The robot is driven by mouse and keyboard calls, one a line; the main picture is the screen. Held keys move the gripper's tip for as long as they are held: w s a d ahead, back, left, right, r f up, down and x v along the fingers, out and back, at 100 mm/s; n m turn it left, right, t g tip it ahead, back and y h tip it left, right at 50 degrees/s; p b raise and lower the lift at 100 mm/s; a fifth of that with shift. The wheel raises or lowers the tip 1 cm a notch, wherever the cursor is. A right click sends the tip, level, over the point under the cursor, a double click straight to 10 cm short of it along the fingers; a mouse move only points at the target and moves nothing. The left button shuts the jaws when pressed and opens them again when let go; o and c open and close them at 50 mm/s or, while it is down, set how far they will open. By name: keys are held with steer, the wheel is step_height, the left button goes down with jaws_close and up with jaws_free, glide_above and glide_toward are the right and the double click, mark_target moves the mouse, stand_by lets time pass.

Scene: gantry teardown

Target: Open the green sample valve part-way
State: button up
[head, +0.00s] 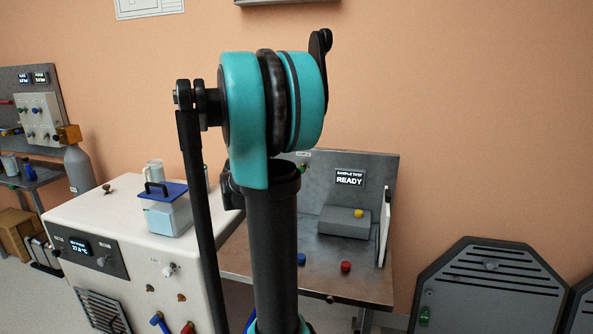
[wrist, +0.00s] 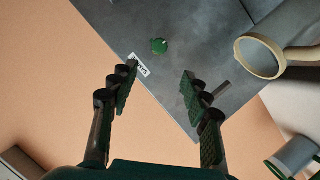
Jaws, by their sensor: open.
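The green sample valve (wrist: 159,46) is a small round knob on a grey panel in the wrist view, beside a white label (wrist: 139,65). In the head view a small green knob (head: 304,166) shows at the panel's upper left, just right of my arm. My gripper (wrist: 158,78) is open and empty in the wrist view. Its two fingers are spread wide, and the knob appears beyond the gap between the tips, apart from both. My gripper cannot be made out in the head view, where my arm covers part of the panel.
The bench (head: 322,279) holds a READY display (head: 349,180), a grey box with a yellow button (head: 359,213), and blue (head: 301,259) and red (head: 346,266) buttons. A white cabinet (head: 125,215) carries a blue-lidded container (head: 168,212). A cream round handled object (wrist: 262,57) is right of my fingers.

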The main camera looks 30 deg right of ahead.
steer(key=x, duration=1.4)
steer(key=shift+f, duration=0.1)
steer(key=shift+s, duration=0.1)
jaws_close()
steer(key=n+h, duration=0.1)
steer(key=n, duration=0.2)
steer(key=shift+g+h, duration=0.3)
steer(key=shift+g, duration=0.1)
steer(key=shift+f+n+h, duration=0.1)
steer(key=shift+n+h, duration=0.7)
steer(key=shift+n, duration=0.8)
